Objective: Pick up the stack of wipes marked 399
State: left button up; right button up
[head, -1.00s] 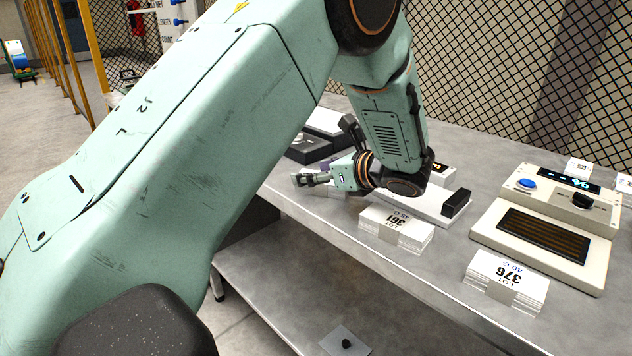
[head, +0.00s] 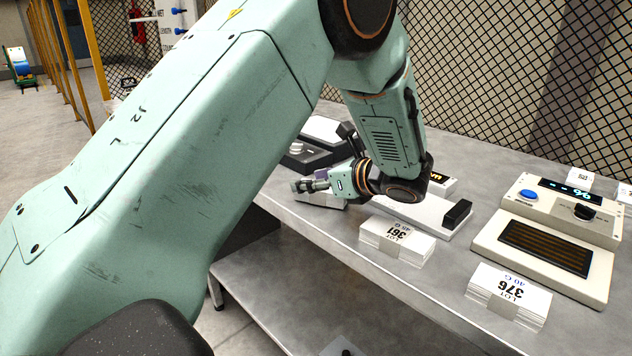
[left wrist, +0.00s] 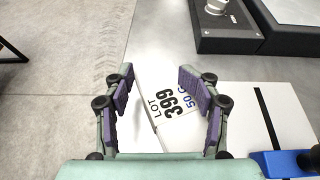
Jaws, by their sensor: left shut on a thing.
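The stack of wipes marked 399 (left wrist: 165,104) shows in the left wrist view, its white top printed "LOT 399" and "50 G". It lies between the purple-padded fingers of my left gripper (left wrist: 157,80), which is shut on it. In the head view my left gripper (head: 302,186) is low over the bench's front edge, with the white side of the stack (head: 322,201) showing just below it. The gripper hides most of the stack's top there. I cannot tell whether the stack touches the bench. My right gripper is not in view.
A stack marked 361 (head: 397,242) and a stack marked 376 (head: 508,295) lie along the grey bench (head: 440,290). A beige device with a blue button (head: 560,235) stands at right. A black-and-white device (head: 308,157) is behind my gripper. Wire mesh (head: 500,80) backs the bench.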

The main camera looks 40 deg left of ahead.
pick_arm(q)
jog(key=r, duration=0.2)
jog(key=r+p, duration=0.1)
jog(key=shift+w+a+r, duration=0.15)
jog(key=shift+w+a, duration=0.05)
jog(key=shift+a, duration=0.05)
grip_shut()
jog(key=r, duration=0.3)
jog(key=r+p, duration=0.1)
jog(key=shift+s+d+r, duration=0.2)
jog(key=shift+d+r, duration=0.15)
jog(key=shift+w+a+f, duration=0.15)
jog(key=shift+w+a, duration=0.1)
jog(key=shift+o, duration=0.4)
grip_release()
jog(key=shift+s+d+r, duration=0.2)
jog(key=o, duration=0.4)
jog(key=shift+w+a+f, duration=0.15)
jog(key=o, duration=0.9)
jog(key=shift+o, duration=0.2)
